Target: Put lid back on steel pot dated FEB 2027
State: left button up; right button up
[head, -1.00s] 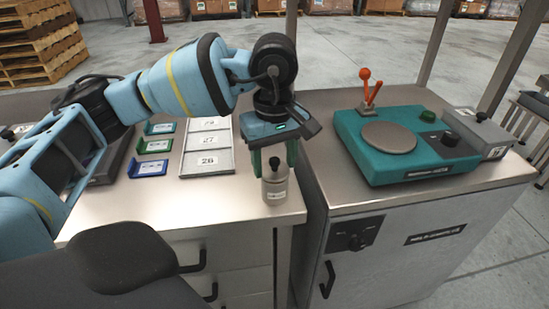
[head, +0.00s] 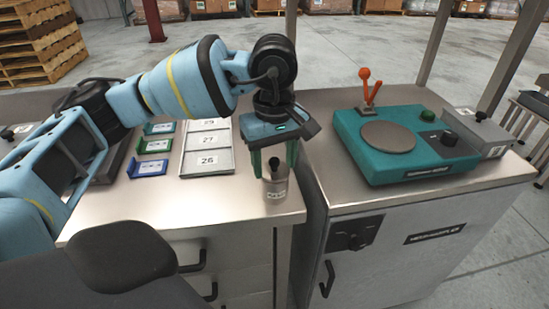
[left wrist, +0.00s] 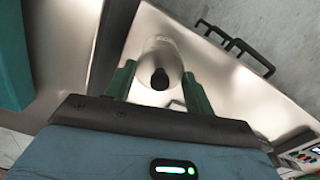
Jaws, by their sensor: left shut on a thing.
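The small steel pot (head: 277,192) stands upright near the front right corner of the left steel table, with a pale label on its side too small to read. Its lid has a dark knob (head: 274,163), which also shows in the left wrist view (left wrist: 160,79). My left gripper (head: 274,169) points down over the pot. Its green fingers stand either side of the knob and are shut on the lid; in the left wrist view the gripper (left wrist: 159,82) frames the lid. I cannot tell whether the lid touches the pot's rim. My right gripper is not in view.
A numbered tray (head: 208,160) and several blue and green holders (head: 150,168) lie left of the pot. A teal weigher (head: 390,150) with a round plate and orange lever stands on the right cabinet. A gap separates table and cabinet.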

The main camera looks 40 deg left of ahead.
pick_arm(q)
jog(key=shift+f, duration=0.1)
dwell(0.8)
jog(key=o, duration=1)
jog(key=shift+o, duration=0.6)
jog(key=o, duration=0.4)
jog(key=shift+r+p, duration=2.25)
jog(key=shift+r, duration=1.3)
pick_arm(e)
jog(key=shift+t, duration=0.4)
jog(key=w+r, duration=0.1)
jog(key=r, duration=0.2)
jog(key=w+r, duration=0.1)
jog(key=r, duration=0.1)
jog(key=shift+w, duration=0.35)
